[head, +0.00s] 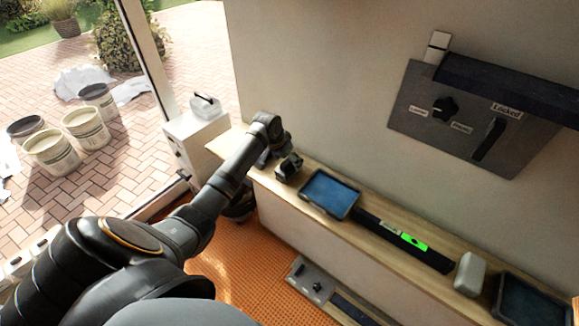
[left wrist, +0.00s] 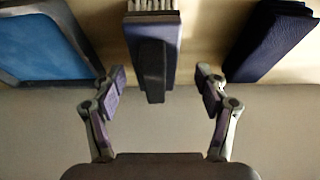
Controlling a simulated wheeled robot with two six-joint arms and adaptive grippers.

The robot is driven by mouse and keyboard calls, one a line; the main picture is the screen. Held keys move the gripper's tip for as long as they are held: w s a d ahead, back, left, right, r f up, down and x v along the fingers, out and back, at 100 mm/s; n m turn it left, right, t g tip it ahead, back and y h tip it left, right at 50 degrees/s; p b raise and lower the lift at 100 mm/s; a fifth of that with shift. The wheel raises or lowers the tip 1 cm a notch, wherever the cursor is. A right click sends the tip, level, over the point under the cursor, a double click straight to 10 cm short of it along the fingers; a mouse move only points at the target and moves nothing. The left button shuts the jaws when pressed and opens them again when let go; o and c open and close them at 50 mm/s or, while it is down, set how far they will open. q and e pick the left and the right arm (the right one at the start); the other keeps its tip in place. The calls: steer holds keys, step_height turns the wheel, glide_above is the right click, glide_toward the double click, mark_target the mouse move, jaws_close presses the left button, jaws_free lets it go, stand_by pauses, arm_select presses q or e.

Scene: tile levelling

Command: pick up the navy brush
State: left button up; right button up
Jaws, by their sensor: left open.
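The navy brush (left wrist: 170,62) is in the upper middle of the left wrist view, with pale bristles at the top edge and a dark handle on its near face. My left gripper (left wrist: 159,75) is open, with one finger on each side of the brush. Gaps show between both fingers and the brush. In the head view my left gripper (head: 268,157) is at the far left end of the wooden shelf. A small dark shape shows beside it there; I cannot tell brush from gripper parts. My right gripper is not in view.
A blue tray (left wrist: 40,45) lies left of the brush and a navy block (left wrist: 268,42) right of it. In the head view, a tray (head: 328,194), a black level with a green light (head: 412,241) and a grey block (head: 469,273) line the shelf (head: 375,208) along the wall.

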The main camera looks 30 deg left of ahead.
mark_target(291, 165)
arm_select(q)
steer(key=x, duration=0.2)
steer(key=shift+w+d+f+p, duration=0.2)
steer(key=shift+d+p, duration=0.1)
steer(key=shift+p, duration=0.1)
steer(key=shift+w+f, duration=0.2)
steer(key=shift+f, duration=0.4)
steer(key=c, duration=1.3)
steer(key=shift+c, duration=0.2)
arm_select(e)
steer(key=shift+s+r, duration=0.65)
